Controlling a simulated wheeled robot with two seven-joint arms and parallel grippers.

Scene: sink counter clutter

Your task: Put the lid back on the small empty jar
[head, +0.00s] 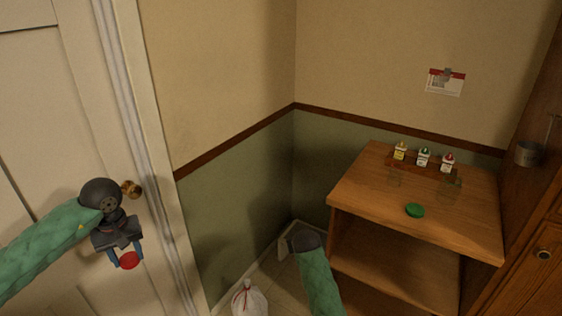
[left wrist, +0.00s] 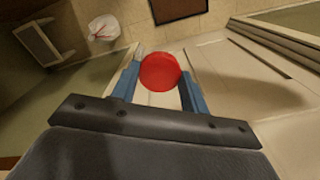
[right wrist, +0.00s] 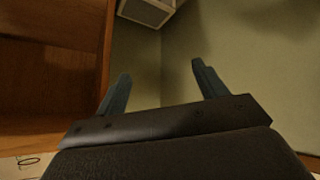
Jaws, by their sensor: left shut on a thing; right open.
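My left gripper (head: 128,259) is at the left, in front of the door, shut on a red round lid (head: 129,261). The lid also shows between the blue fingers in the left wrist view (left wrist: 160,72). A green round lid (head: 415,210) lies on the wooden table top. Two faint, clear glass jars stand on the table, a left one (head: 395,180) and a right one (head: 453,187); their sizes and contents are hard to make out. My right gripper (right wrist: 160,85) is open and empty, low beside the shelf unit in the right wrist view.
The wooden table (head: 350,195) has an open shelf below. A tied white bag (head: 248,300) is on the floor. A wooden cabinet (head: 535,230) bounds the right.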

